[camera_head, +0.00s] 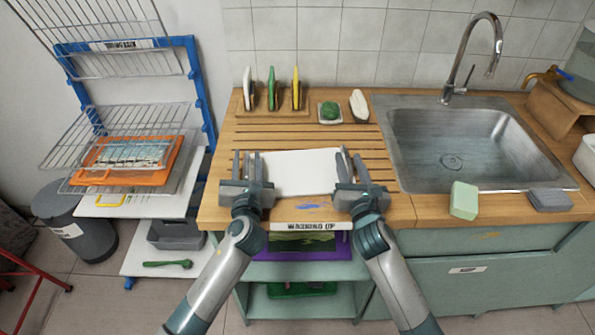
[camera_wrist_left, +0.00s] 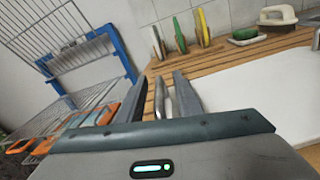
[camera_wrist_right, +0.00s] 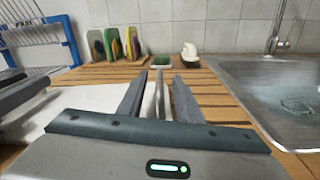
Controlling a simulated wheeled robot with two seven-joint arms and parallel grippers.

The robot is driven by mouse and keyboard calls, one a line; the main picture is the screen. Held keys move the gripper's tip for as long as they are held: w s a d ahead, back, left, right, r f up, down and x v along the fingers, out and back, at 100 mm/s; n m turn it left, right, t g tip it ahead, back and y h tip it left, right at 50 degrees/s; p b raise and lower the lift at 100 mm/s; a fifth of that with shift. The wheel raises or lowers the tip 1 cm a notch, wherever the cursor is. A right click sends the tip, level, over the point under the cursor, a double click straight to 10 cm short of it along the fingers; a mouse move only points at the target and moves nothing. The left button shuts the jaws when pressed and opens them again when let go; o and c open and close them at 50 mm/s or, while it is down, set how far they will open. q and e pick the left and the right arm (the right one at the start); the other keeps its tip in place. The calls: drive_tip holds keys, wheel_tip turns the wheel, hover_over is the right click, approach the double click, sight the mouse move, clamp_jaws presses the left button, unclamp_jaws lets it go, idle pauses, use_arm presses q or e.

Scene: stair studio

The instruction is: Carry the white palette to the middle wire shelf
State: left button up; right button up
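The white palette (camera_head: 300,172) lies flat on the wooden counter between my two grippers. It also shows in the left wrist view (camera_wrist_left: 255,88) and the right wrist view (camera_wrist_right: 92,99). My left gripper (camera_head: 247,165) is at its left edge, open, with a thin upright grey piece, perhaps a handle, between its fingers. My right gripper (camera_head: 352,163) is likewise open at the right edge around a similar piece. Gaps show beside both pieces. The blue rack (camera_head: 203,95) at left has several wire shelves, including an empty-looking one (camera_head: 112,122) about midway up.
An orange board (camera_head: 105,177) with a picture lies on a wire shelf just below. The sink (camera_head: 455,160) and a green block (camera_head: 464,200) are at right. A grey bin (camera_head: 85,225) stands by the rack.

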use_arm(q)
clamp_jaws()
use_arm(e)
clamp_jaws()
idle(1.0)
use_arm(q)
drive_tip(key=shift+r, duration=0.1)
